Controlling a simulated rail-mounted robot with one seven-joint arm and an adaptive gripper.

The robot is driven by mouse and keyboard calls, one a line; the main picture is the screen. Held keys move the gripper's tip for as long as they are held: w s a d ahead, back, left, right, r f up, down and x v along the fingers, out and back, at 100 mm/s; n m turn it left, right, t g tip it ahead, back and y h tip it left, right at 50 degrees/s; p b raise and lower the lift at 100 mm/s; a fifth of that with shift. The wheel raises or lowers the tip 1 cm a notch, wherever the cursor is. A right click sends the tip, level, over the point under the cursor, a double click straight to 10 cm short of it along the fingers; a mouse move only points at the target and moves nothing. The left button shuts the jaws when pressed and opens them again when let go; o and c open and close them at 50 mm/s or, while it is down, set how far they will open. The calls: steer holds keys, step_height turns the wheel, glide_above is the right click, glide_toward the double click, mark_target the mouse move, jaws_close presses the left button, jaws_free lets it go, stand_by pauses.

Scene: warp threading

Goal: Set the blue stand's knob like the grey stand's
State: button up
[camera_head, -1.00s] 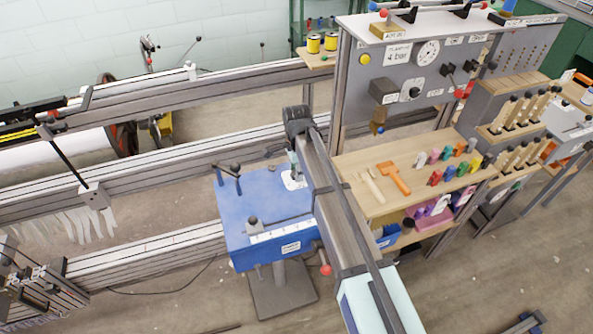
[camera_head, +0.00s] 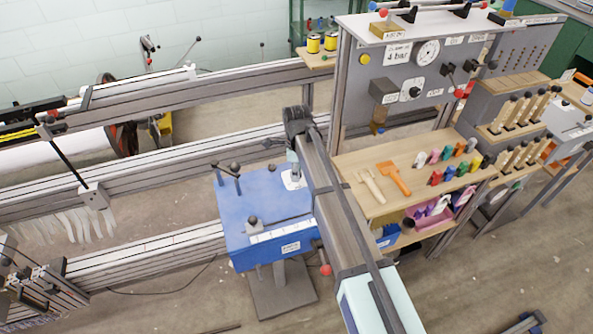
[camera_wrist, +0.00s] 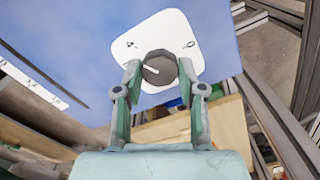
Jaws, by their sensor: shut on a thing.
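The blue stand (camera_head: 262,215) is left of centre in the head view, with a white dial plate (camera_wrist: 128,47) near its far right corner. In the wrist view the plate carries a round dark grey knob (camera_wrist: 160,62) with a white pointer line, which points left and slightly up, and small printed marks. My gripper (camera_wrist: 159,71) is shut on this knob, one finger on each side. In the head view my arm partly hides the plate and knob.
A grey panel (camera_head: 400,70) with a gauge and a dark knob (camera_head: 414,92) stands behind a wooden shelf (camera_head: 350,160) of coloured pieces. Dark levers (camera_head: 228,168) stand at the blue stand's far left edge. Metal loom rails (camera_head: 140,165) run behind it.

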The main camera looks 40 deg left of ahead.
steer(key=o, duration=1.1)
steer(key=shift+o, duration=0.2)
step_height(320, 180, up, 12)
